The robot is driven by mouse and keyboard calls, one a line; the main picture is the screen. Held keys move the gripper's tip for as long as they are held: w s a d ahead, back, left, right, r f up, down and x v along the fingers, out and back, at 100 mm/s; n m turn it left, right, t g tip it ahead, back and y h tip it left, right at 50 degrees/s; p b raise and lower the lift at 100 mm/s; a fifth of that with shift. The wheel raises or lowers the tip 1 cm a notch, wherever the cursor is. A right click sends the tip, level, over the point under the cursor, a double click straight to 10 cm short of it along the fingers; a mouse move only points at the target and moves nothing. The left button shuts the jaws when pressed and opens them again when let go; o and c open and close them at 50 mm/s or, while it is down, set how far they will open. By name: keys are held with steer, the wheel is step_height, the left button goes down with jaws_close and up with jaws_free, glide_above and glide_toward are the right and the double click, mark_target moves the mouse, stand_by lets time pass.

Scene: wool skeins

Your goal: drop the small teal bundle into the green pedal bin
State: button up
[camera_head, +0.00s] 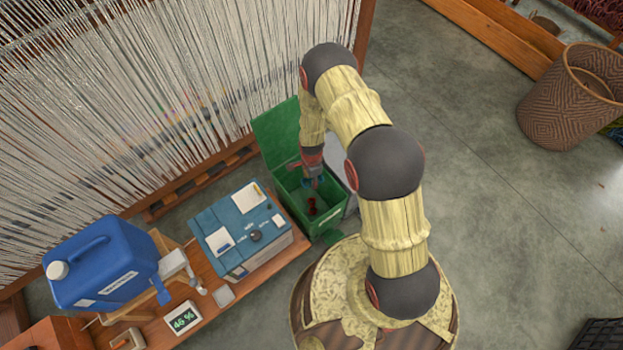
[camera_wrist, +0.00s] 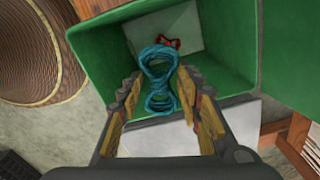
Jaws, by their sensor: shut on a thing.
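The small teal bundle (camera_wrist: 158,70), a twisted skein, is between the fingers of my gripper (camera_wrist: 160,98) in the wrist view. My gripper is shut on it. The green pedal bin (camera_wrist: 102,66) is open below, and the bundle hangs over its opening. In the head view the bin (camera_head: 333,222) stands with its lid (camera_head: 278,135) raised, and my gripper (camera_head: 314,181) is over its opening. The bundle is small and mostly hidden by my gripper there. A dark red thing (camera_wrist: 166,44) lies inside the bin.
A wooden bench (camera_head: 213,300) left of the bin holds a blue box (camera_head: 228,228), a blue jerrycan (camera_head: 103,262) and a small display (camera_head: 183,318). A loom with pale threads (camera_head: 150,80) stands behind. A woven basket (camera_head: 560,110) stands at the right; the floor between is clear.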

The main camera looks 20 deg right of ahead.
steer(key=o, duration=0.9)
steer(key=shift+r, duration=0.1)
step_height(320, 180, up, 12)
stand_by(0.3)
stand_by(0.4)
